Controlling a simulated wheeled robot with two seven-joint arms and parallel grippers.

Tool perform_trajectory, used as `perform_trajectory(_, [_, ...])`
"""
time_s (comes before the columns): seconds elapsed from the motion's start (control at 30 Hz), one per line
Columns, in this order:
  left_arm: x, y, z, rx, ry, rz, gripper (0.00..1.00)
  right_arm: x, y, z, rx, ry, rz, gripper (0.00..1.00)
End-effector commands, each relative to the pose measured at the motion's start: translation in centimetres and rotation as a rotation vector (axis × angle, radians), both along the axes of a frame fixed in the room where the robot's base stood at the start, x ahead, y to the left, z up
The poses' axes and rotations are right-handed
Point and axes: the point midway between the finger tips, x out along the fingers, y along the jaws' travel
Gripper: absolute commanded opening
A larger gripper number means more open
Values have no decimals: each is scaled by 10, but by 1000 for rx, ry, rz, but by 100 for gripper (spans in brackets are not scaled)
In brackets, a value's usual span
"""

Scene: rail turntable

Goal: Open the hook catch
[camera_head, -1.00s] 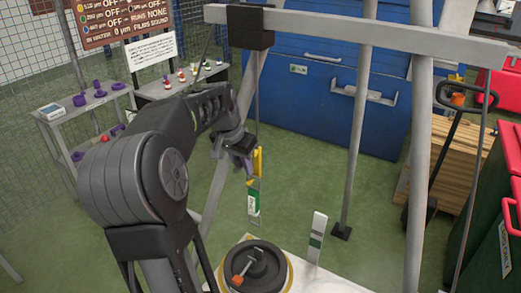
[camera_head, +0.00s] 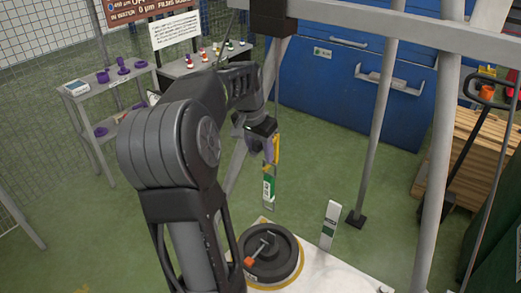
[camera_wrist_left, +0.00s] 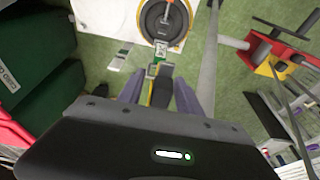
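A yellow catch piece (camera_head: 277,152) hangs upright with a green and white tag (camera_head: 268,188) below it, over the turntable. My left gripper (camera_head: 268,153) points down at it from above, with one purple finger beside the yellow part. In the left wrist view, my left gripper's two purple fingers (camera_wrist_left: 158,92) stand apart, with the yellow part (camera_wrist_left: 161,93) between them. I cannot tell whether either finger touches it. The hook's detail is hidden by the gripper. The black round turntable disc (camera_head: 285,268) lies below, with an orange-ended lever (camera_head: 250,262) across it. My right gripper is not in view.
A grey frame beam (camera_head: 390,27) and posts (camera_head: 375,120) stand close around the arm. A blue container (camera_head: 340,90) is behind; wooden pallets (camera_head: 465,160) are at right.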

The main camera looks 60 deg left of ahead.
Motion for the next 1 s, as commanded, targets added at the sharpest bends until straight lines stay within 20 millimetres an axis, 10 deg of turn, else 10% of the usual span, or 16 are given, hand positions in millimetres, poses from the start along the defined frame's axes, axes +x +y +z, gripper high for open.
perform_trajectory(0.37, [-2, 0, 7, 1, -2, 0, 42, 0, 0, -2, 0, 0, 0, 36])
perform_trajectory(1.0, [-18, -6, 76, 0, 0, 0, 42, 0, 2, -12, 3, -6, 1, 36])
